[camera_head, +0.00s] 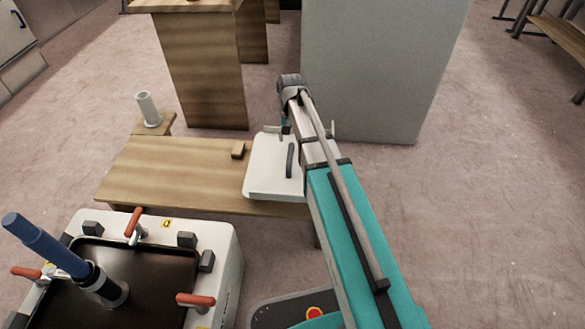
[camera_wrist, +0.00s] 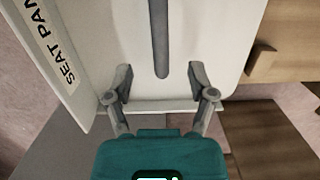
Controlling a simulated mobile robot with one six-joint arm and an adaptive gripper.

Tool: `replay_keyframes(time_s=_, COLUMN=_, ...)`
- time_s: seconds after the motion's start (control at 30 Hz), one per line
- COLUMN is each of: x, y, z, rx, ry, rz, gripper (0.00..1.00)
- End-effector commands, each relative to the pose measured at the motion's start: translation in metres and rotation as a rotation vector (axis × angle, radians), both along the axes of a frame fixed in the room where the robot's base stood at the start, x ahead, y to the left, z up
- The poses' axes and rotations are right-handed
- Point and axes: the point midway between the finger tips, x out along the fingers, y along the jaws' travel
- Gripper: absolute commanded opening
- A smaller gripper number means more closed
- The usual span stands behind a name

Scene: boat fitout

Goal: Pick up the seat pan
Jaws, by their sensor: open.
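The seat pan (camera_head: 266,178) is a white panel with rounded corners and a dark bar handle (camera_head: 290,160). It lies on the right end of a low wooden bench, partly hidden by my arm in the head view. The wrist view shows its white face (camera_wrist: 205,35), the words SEAT PAN on a side flange at the left, and the dark handle (camera_wrist: 160,38). My gripper (camera_wrist: 160,78) is open and empty near one edge of the pan. The handle's near end reaches about midway between the fingertips in that picture; I see no contact, and the height gap is unclear.
The wooden bench (camera_head: 160,172) also bears a small wooden block (camera_head: 238,150). A light grey cabinet (camera_head: 375,65) stands just behind my arm. A white case (camera_head: 232,245) with red-handled clamps is at the lower left. Floor is free at the right.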

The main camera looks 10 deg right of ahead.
Motion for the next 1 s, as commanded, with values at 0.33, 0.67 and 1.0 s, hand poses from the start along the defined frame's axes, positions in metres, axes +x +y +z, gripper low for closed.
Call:
replay_keyframes(time_s=0.33, x=-0.003, y=0.001, z=-0.025, rx=0.000, ry=0.000, rz=0.000, gripper=0.71)
replay_keyframes(time_s=0.67, x=-0.003, y=0.001, z=-0.026, rx=0.000, ry=0.000, rz=0.000, gripper=0.71)
replay_keyframes(time_s=1.0, x=-0.004, y=0.001, z=-0.032, rx=0.000, ry=0.000, rz=0.000, gripper=0.71)
